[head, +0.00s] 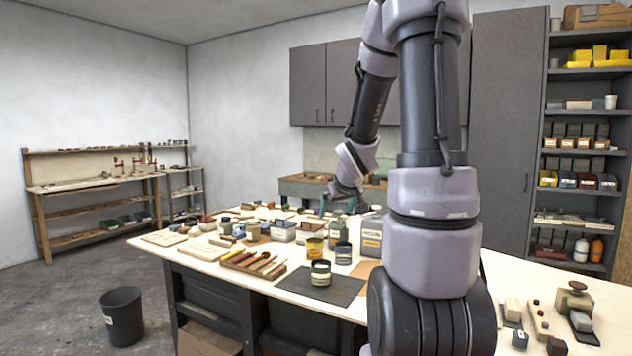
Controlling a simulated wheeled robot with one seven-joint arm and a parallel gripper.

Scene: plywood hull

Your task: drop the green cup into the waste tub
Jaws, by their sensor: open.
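A dark green cup (320,274) with a pale band stands upright on a dark mat (345,291) near the front edge of the workbench. The waste tub (122,318) is a black, round, open-topped bin with a small pale label. It stands on the floor at the lower left, apart from the bench. My gripper (327,206) hangs over the far part of the bench, behind and above the cup in the picture. It is small in view, open, and apart from the cup. The inside of the tub is mostly hidden.
A yellow tin (315,248) and a dark jar (343,254) stand just behind the cup. A tray of wooden-handled tools (253,265) lies to its left. Several boxes and bottles crowd the bench (220,262). The floor around the tub is clear.

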